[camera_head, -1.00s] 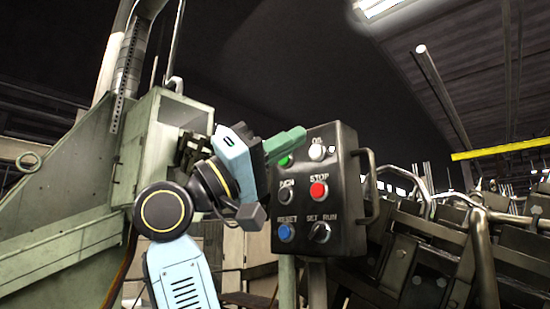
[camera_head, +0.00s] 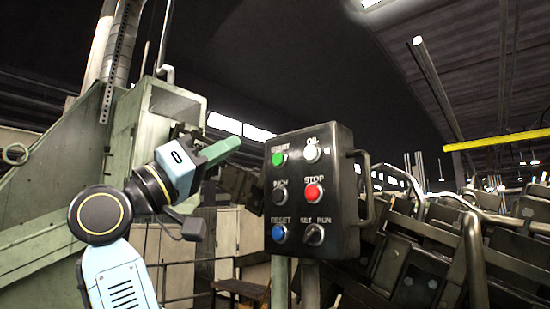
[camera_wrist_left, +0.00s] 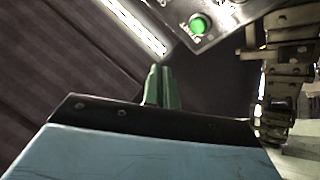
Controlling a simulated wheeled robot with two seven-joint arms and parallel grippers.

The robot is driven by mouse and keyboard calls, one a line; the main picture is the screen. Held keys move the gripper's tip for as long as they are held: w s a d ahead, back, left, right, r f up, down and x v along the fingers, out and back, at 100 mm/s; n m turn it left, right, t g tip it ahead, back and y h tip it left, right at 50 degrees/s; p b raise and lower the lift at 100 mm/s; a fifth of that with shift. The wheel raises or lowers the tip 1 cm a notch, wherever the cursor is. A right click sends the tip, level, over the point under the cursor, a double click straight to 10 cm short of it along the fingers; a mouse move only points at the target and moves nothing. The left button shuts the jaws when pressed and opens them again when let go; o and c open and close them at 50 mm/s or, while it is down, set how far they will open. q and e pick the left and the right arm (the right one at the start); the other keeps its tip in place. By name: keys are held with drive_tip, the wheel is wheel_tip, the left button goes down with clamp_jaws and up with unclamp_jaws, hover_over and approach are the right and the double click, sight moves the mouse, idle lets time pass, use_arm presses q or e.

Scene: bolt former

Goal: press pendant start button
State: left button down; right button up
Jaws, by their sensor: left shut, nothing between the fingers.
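The pendant (camera_head: 338,240) is a dark box with two columns of controls, seen near the centre of the head view. Its green START button (camera_head: 279,158) is at the upper left of the face and looks lit. The button also shows in the left wrist view (camera_wrist_left: 199,25), at the top. My left gripper (camera_head: 232,145) has green fingers, shut and empty. Its tips are to the left of the START button, with a visible gap between. In the left wrist view the fingers (camera_wrist_left: 161,72) point up, below and left of the button. My right gripper is not in view.
A red STOP button (camera_head: 313,193), a blue RESET button (camera_head: 279,233) and dark and white controls share the face. A handle (camera_head: 363,190) is on the pendant's right side. A green machine housing (camera_head: 150,130) stands behind my left arm. Dark machinery (camera_head: 430,250) fills the right.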

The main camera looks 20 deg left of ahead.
sight(279, 160)
use_arm(q)
drive_tip(key=w+d+p, duration=0.2)
drive_tip(key=w, duration=0.5)
drive_tip(key=shift+w+d, duration=0.4)
drive_tip(key=shift+w, duration=0.1)
idle(1.6)
drive_tip(key=shift+w+d, duration=0.1)
drive_tip(key=shift+w, duration=0.2)
